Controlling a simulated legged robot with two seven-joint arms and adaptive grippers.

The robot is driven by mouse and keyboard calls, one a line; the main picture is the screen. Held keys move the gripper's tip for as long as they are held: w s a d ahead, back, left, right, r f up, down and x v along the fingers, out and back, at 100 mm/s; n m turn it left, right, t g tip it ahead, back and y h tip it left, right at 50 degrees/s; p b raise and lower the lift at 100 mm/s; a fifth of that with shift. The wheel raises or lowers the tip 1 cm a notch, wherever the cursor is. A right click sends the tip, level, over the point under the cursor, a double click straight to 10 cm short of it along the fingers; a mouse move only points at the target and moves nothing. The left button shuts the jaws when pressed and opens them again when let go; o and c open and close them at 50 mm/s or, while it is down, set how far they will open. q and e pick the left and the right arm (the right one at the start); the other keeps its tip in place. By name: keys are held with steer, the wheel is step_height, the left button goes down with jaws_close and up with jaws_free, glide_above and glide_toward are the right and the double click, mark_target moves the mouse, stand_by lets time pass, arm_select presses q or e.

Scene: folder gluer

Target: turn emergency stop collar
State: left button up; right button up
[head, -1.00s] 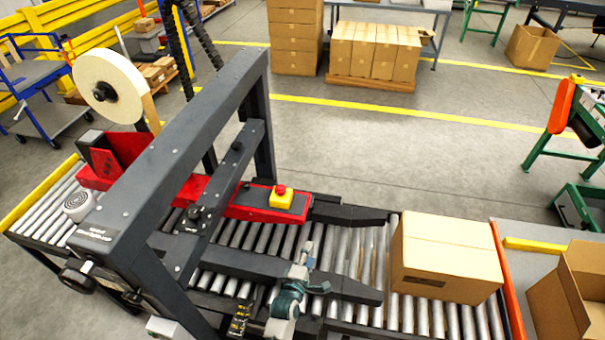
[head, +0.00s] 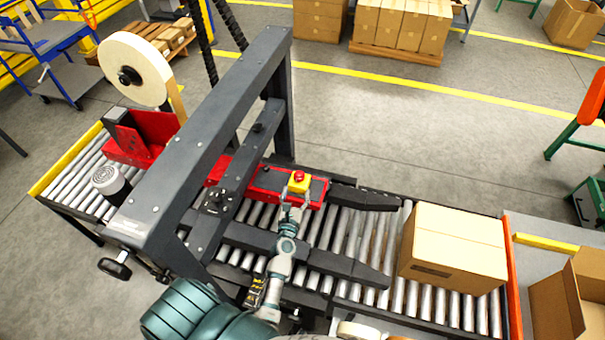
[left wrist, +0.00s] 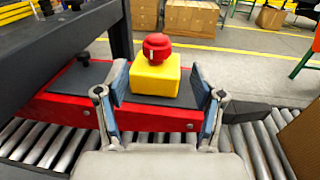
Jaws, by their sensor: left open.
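The emergency stop is a red mushroom button (head: 299,175) on a yellow box (head: 298,185), fixed on the red and black machine bar (head: 262,184). In the left wrist view the red button (left wrist: 157,46) stands upright on the yellow box (left wrist: 155,75); a separate collar cannot be made out. My left gripper (head: 293,206) is just in front of the box in the head view. In the left wrist view its open fingers (left wrist: 158,88) stand on either side of the box's near part, lower than the button, with nothing gripped. My right gripper does not show.
A dark machine frame (head: 205,140) crosses over the roller conveyor at left. A closed carton (head: 455,248) sits on the rollers at right. Dark side guides (head: 300,255) run along the rollers near my arm. The space above the button is clear.

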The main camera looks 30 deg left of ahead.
mark_target(295, 180)
arm_select(q)
steer(key=x, duration=0.2)
steer(key=a+x, duration=0.1)
steer(key=x, duration=0.4)
steer(key=shift+a+f, duration=0.3)
steer(key=shift+a, duration=0.05)
steer(key=shift+w+d, duration=0.15)
steer(key=shift+w, duration=0.15)
steer(key=shift+w+d+r, duration=0.15)
steer(key=shift+w+d, duration=0.2)
steer(key=shift+d, duration=0.2)
steer(key=shift+d+r, duration=0.2)
steer(key=shift+d, duration=0.15)
steer(key=shift+a, duration=0.15)
steer(key=shift+c, duration=0.6)
steer(key=shift+a+f, duration=0.1)
steer(key=shift+a, duration=0.2)
steer(key=c, duration=0.4)
steer(key=shift+a, duration=0.25)
steer(key=c, duration=0.4)
steer(key=shift+a+f, duration=0.1)
steer(key=shift+a, duration=0.1)
steer(key=shift+c, duration=1.2)
steer(key=shift+d, duration=0.3)
steer(key=shift+f, duration=0.1)
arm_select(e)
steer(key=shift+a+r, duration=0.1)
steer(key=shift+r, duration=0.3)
